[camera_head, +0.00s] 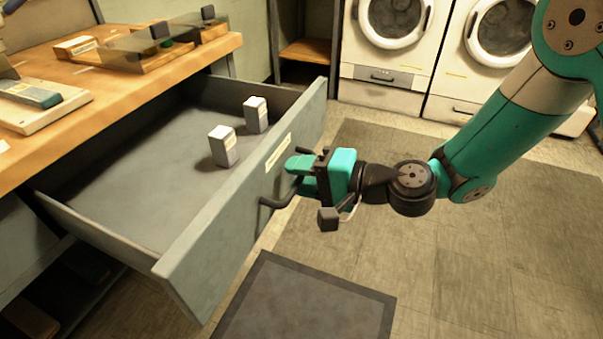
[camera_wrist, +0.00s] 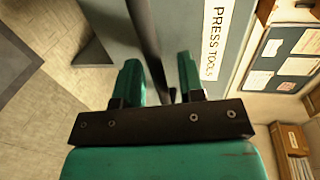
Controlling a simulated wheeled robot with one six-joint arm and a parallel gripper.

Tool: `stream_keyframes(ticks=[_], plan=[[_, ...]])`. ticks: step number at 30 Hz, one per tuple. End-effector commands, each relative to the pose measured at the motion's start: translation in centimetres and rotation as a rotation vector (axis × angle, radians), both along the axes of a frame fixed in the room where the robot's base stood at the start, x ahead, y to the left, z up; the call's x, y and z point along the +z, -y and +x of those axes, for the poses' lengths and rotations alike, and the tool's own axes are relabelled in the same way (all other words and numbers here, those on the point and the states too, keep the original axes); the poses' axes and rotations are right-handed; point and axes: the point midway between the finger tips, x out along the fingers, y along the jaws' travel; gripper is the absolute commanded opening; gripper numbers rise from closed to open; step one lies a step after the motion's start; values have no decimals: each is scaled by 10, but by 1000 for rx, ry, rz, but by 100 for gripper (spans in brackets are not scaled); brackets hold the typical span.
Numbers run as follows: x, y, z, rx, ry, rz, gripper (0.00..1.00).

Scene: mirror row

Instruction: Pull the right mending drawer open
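A grey drawer (camera_head: 215,235) under the wooden worktop stands pulled far out, its inside showing. Two small pale boxes (camera_head: 223,146) (camera_head: 256,115) stand upright in it. The front's label reads "PRESS TOOLS" (camera_wrist: 216,38) in the wrist view; I see no mending label. The dark bar handle (camera_head: 276,203) is on the front's outer face. My gripper (camera_head: 303,172) is at this handle, partly hiding its far end. In the wrist view, the handle (camera_wrist: 145,45) runs between my two green fingers (camera_wrist: 157,75), which stand apart with a gap visible on the right side.
The wooden worktop (camera_head: 110,95) carries trays and tools above the drawer. A dark mat (camera_head: 305,300) lies on the floor in front. White washing machines (camera_head: 390,50) stand at the back. The tiled floor right of the drawer is clear.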

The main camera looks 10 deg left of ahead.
Motion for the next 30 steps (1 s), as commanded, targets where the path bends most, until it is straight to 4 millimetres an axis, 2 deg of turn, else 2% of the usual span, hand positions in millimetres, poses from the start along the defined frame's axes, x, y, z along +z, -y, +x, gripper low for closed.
stream_keyframes(ticks=[11, 14, 20, 30], plan=[[0, 1, 1, -3, 1, 0, 36], [1, 7, 0, -4, 1, -1, 36], [9, 43, -4, -10, -3, -1, 36], [28, 127, -18, -11, -2, 0, 36]])
